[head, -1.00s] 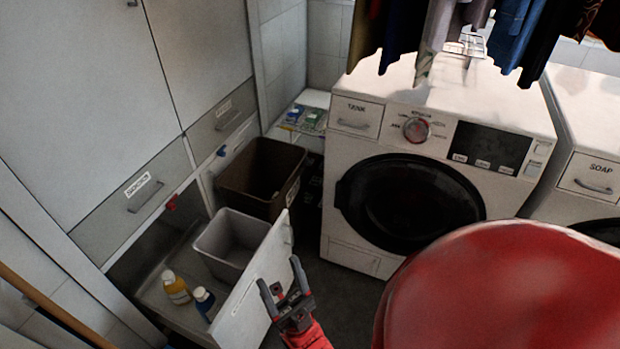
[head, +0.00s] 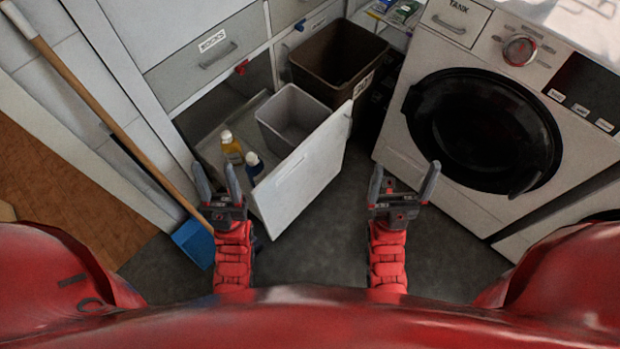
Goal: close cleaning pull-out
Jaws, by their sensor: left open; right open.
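The cleaning pull-out stands open at the centre left, its white front panel (head: 303,178) angled out from the cabinet. Inside it are a grey bin (head: 290,112), a yellow bottle (head: 231,150) and a dark blue bottle (head: 254,166). My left gripper (head: 217,184) is open and empty, just left of the panel's near lower end; I cannot tell whether it touches. My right gripper (head: 404,184) is open and empty, to the right of the panel and apart from it, over the floor.
A second pull-out with a brown bin (head: 338,62) is open behind. A washing machine (head: 490,125) stands on the right. A broom handle (head: 110,125) and blue dustpan-like piece (head: 192,243) are at left. Grey floor (head: 320,245) between my grippers is clear.

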